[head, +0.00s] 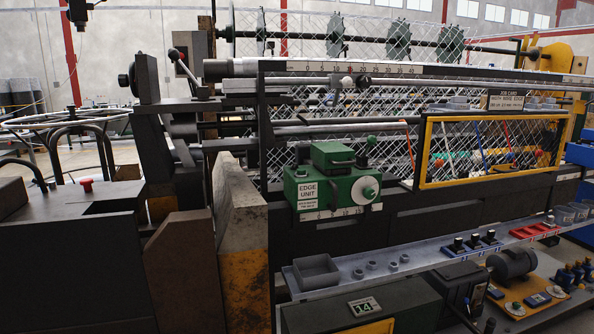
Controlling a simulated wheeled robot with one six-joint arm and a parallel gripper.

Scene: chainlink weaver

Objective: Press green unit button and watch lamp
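The green edge unit (325,186) is mounted on the front of the weaving machine, near the middle of the head view. It carries a white label reading "EDGE UNIT" and a pale round dial (368,188) on its right face. A small green knob or button (371,141) shows just above the unit's top right. I cannot tell whether it is the unit's button or a lamp, or whether anything is lit. My gripper is not in view.
A yellow-framed mesh guard (424,150) stands right of the unit. Below runs a grey shelf (430,256) with a grey tray (316,272) and small parts. A rusty upright plate (240,240) and dark cabinet (80,265) block the left. A red button (86,184) tops the cabinet.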

